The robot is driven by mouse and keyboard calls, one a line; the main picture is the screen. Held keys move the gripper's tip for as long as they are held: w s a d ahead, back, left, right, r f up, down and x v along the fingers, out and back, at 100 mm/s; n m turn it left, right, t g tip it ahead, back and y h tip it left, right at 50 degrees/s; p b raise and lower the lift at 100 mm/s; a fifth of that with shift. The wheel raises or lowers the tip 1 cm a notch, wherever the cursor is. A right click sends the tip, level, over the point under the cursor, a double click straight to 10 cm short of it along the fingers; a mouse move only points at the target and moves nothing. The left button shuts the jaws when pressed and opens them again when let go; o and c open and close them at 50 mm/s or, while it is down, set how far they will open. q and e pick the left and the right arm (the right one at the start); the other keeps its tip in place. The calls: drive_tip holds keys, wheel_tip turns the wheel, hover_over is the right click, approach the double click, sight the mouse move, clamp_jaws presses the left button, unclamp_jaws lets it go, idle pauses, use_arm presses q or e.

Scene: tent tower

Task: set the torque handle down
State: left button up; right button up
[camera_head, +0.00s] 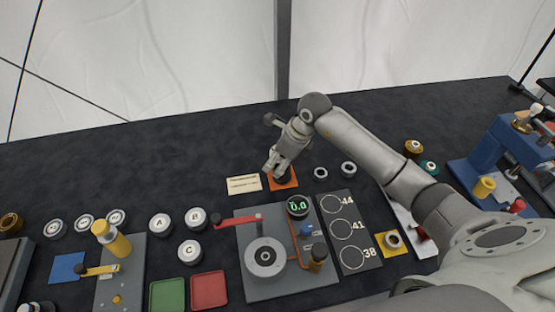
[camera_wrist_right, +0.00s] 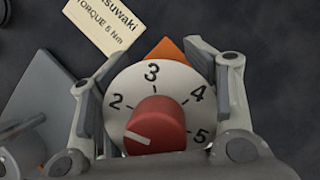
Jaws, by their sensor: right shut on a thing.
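The torque handle shows in the right wrist view as a white dial (camera_wrist_right: 178,78) numbered 2 to 5 with a red knob (camera_wrist_right: 157,125). My right gripper (camera_head: 278,170) is shut on it, with a finger on each side of the dial. In the head view the gripper points down over the orange square (camera_head: 292,182), and a dark part of the handle shows beneath it. The gripper hides most of the handle there. I cannot tell whether the handle touches the square. My left gripper is not in view.
A cream card (camera_head: 244,184) reading "TORQUE 5 Nm" lies left of the orange square. Two small rings (camera_head: 348,169) lie to its right. A grey station (camera_head: 262,286) with a red lever and a 0.0 display stands in front. The dark table (camera_head: 190,150) is clear behind.

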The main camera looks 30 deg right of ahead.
drive_tip(key=shift+f, duration=0.15)
drive_tip(key=o, duration=1.1)
drive_tip(key=shift+o, duration=1.4)
drive_tip(key=shift+r, duration=0.2)
drive_tip(key=b+v, duration=0.2)
drive_tip(key=v, duration=1)
